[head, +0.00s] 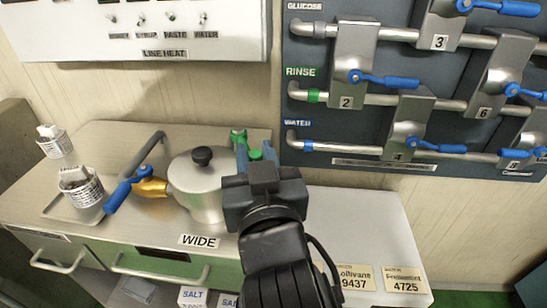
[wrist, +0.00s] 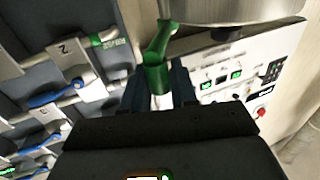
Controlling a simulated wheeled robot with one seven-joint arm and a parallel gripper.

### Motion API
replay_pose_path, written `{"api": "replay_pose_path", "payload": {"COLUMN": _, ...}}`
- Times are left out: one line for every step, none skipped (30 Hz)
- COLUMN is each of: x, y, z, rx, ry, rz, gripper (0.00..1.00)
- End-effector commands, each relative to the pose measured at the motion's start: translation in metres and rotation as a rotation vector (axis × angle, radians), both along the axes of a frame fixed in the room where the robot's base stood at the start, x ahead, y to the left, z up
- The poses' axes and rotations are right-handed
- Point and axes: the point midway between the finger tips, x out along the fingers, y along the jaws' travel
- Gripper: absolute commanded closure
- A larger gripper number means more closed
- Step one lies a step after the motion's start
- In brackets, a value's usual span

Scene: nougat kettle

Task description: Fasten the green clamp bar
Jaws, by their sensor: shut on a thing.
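The green clamp bar (head: 239,136) stands at the right side of the silver kettle (head: 195,185). My gripper (head: 257,155) reaches over the counter from the front and is shut on the bar. In the wrist view the green bar (wrist: 157,75) sits between the two dark fingers of my gripper (wrist: 158,88), with its upper end against the kettle's rim (wrist: 235,15). My gripper and arm hide the kettle's right side and the bar's lower part in the head view. I cannot tell whether the bar is fastened.
A brass outlet (head: 152,187) with a blue lever (head: 126,190) is left of the kettle. Two labelled cups (head: 81,188) stand farther left. A pipe panel (head: 345,140) with numbered valves and blue levers is at right. A white control panel (head: 140,35) is above.

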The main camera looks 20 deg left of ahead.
Motion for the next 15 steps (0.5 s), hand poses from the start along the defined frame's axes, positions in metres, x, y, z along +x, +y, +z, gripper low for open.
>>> {"api": "replay_pose_path", "payload": {"x": -0.003, "y": 0.004, "z": -0.002, "rx": 0.003, "ry": -0.001, "rz": 0.005, "gripper": 1.00}}
{"api": "replay_pose_path", "payload": {"x": -0.004, "y": 0.005, "z": -0.002, "rx": 0.004, "ry": -0.002, "rz": 0.005, "gripper": 1.00}}
{"api": "replay_pose_path", "payload": {"x": -0.005, "y": 0.007, "z": -0.002, "rx": 0.004, "ry": -0.002, "rz": 0.004, "gripper": 1.00}}
{"api": "replay_pose_path", "payload": {"x": -0.007, "y": 0.009, "z": -0.002, "rx": 0.002, "ry": -0.003, "rz": -0.002, "gripper": 1.00}}
{"api": "replay_pose_path", "payload": {"x": -0.009, "y": 0.011, "z": -0.002, "rx": 0.002, "ry": -0.002, "rz": -0.019, "gripper": 1.00}}
{"api": "replay_pose_path", "payload": {"x": -0.010, "y": 0.013, "z": -0.002, "rx": 0.002, "ry": -0.003, "rz": -0.041, "gripper": 1.00}}
{"api": "replay_pose_path", "payload": {"x": -0.011, "y": 0.014, "z": -0.003, "rx": 0.002, "ry": -0.002, "rz": -0.058, "gripper": 1.00}}
{"api": "replay_pose_path", "payload": {"x": -0.012, "y": 0.015, "z": -0.002, "rx": 0.004, "ry": -0.004, "rz": -0.074, "gripper": 1.00}}
{"api": "replay_pose_path", "payload": {"x": -0.014, "y": 0.017, "z": -0.002, "rx": 0.003, "ry": -0.004, "rz": -0.096, "gripper": 1.00}}
{"api": "replay_pose_path", "payload": {"x": -0.015, "y": 0.018, "z": -0.003, "rx": 0.003, "ry": -0.003, "rz": -0.113, "gripper": 1.00}}
{"api": "replay_pose_path", "payload": {"x": -0.015, "y": 0.020, "z": -0.003, "rx": 0.005, "ry": -0.003, "rz": -0.130, "gripper": 1.00}}
{"api": "replay_pose_path", "payload": {"x": -0.017, "y": 0.022, "z": -0.002, "rx": 0.005, "ry": -0.003, "rz": -0.152, "gripper": 1.00}}
{"api": "replay_pose_path", "payload": {"x": -0.017, "y": 0.023, "z": -0.002, "rx": 0.004, "ry": -0.004, "rz": -0.168, "gripper": 1.00}}
{"api": "replay_pose_path", "payload": {"x": -0.018, "y": 0.024, "z": -0.003, "rx": 0.004, "ry": -0.002, "rz": -0.185, "gripper": 1.00}}
{"api": "replay_pose_path", "payload": {"x": -0.019, "y": 0.026, "z": -0.002, "rx": 0.004, "ry": -0.002, "rz": -0.206, "gripper": 1.00}}
